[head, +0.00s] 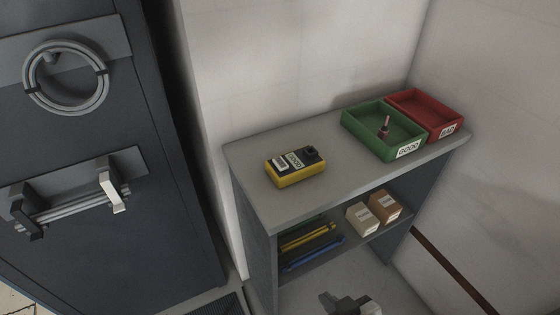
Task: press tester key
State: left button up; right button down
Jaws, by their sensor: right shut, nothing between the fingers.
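The tester (295,167) is a small yellow box with a black top, lying on the grey shelf unit's top (262,192). My right gripper (338,301) is low at the bottom edge, in front of the shelf unit and well apart from the tester. It is shut and holds nothing. My left gripper is out of view.
A green GOOD tray (352,126) holds a small upright reddish part (384,128). A red BAD tray (455,113) adjoins it. Cartons (384,206) and yellow and blue items (310,245) lie on the lower shelf.

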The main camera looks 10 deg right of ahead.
aim_at(281, 163)
jog(key=k, duration=0.5)
jog(key=z, duration=0.75)
jog(key=i, duration=0.8)
jog(key=u, duration=1.2)
